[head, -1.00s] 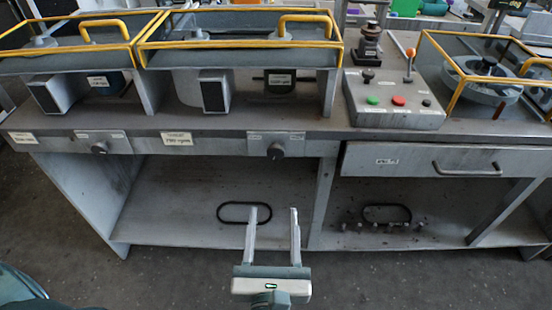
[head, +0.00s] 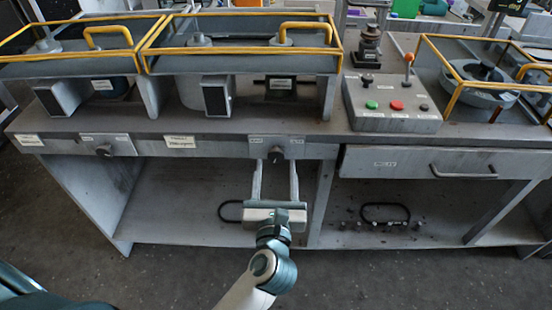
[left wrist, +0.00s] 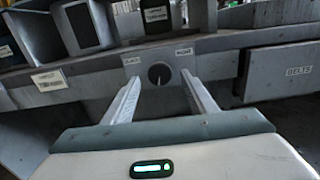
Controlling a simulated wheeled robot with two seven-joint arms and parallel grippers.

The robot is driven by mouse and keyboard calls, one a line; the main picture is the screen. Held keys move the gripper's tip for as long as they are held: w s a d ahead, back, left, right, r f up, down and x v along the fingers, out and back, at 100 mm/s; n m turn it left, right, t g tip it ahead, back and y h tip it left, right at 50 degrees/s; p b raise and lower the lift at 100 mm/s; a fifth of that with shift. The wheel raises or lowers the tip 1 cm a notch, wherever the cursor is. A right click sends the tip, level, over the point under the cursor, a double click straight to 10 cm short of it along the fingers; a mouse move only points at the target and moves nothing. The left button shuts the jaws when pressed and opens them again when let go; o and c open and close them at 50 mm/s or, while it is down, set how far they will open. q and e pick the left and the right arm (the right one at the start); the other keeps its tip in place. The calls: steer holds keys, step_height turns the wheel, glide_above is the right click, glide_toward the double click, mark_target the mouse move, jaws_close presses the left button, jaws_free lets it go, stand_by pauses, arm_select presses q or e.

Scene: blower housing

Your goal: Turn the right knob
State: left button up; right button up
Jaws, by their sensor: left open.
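The right knob (head: 276,154) is a dark round knob on a light plate on the bench's front panel, right of the middle. It also shows in the left wrist view (left wrist: 159,74), with a pale pointer mark standing about upright and a small label on each side. My left gripper (head: 275,166) is open, and its two pale fingers point at the knob from the front. In the left wrist view the fingertips (left wrist: 160,80) lie on either side of the knob in the picture; I cannot tell whether they reach it. The left knob (head: 104,151) sits further left on the same panel. My right gripper is not in view.
A drawer (head: 420,162) with a dark handle is right of the knob. A control box (head: 392,106) with green and red buttons stands on the bench top. Yellow-railed housings (head: 240,60) stand behind. The open shelf (head: 180,200) is below the panel.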

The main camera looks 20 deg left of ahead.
mark_target(276, 158)
arm_select(q)
steer(key=shift+x, duration=1.6)
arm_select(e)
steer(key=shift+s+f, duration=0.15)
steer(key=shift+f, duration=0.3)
arm_select(q)
steer(key=shift+c, duration=0.4)
steer(key=c, duration=1)
